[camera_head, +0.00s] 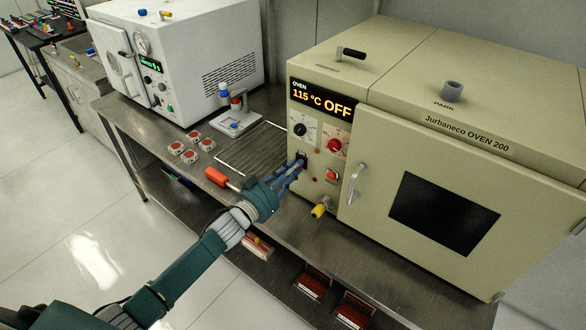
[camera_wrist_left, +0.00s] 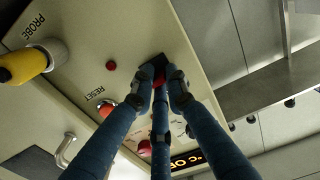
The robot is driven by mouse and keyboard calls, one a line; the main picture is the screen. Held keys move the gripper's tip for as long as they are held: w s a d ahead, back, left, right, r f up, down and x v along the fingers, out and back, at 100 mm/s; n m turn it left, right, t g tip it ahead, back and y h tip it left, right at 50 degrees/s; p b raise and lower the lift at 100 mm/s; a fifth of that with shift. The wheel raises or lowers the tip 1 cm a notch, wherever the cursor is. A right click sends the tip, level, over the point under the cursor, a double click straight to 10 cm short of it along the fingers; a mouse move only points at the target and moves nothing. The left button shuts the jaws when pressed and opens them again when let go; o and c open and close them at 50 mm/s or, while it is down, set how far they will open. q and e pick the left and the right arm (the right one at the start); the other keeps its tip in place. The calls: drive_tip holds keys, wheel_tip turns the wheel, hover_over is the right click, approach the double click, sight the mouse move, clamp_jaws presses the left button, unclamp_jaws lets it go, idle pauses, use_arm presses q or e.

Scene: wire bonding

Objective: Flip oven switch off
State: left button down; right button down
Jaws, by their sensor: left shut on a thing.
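The beige oven (camera_head: 400,60) stands on the right of the bench, and its display (camera_head: 321,100) reads 115 °C OFF. My left gripper (camera_head: 300,163) is at the oven's front panel, below the black dial. In the left wrist view its fingers (camera_wrist_left: 160,78) are shut around the oven switch, a small part with a black base (camera_wrist_left: 151,66) and a bit of red showing between the fingertips. The fingers hide most of the switch, so I cannot tell its position directly. My right gripper is in neither view.
Near the switch are a red knob (camera_head: 334,146), a red reset button (camera_head: 331,175), a yellow probe plug (camera_head: 319,211) and the door handle (camera_head: 354,184). An orange-handled tool (camera_head: 216,176) and a wire rack (camera_head: 250,150) lie on the bench. A white machine (camera_head: 190,50) stands behind.

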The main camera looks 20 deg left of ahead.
use_arm(q)
drive_tip(key=shift+s+d+f, duration=0.15)
drive_tip(key=shift+d+f, duration=0.05)
drive_tip(key=shift+f, duration=0.25)
drive_tip(key=c, duration=1.8)
unclamp_jaws()
drive_tip(key=shift+o, duration=0.8)
drive_tip(key=shift+r, duration=0.2)
drive_tip(key=v, duration=1.1)
drive_tip(key=shift+s, duration=0.4)
drive_tip(key=shift+a, duration=0.1)
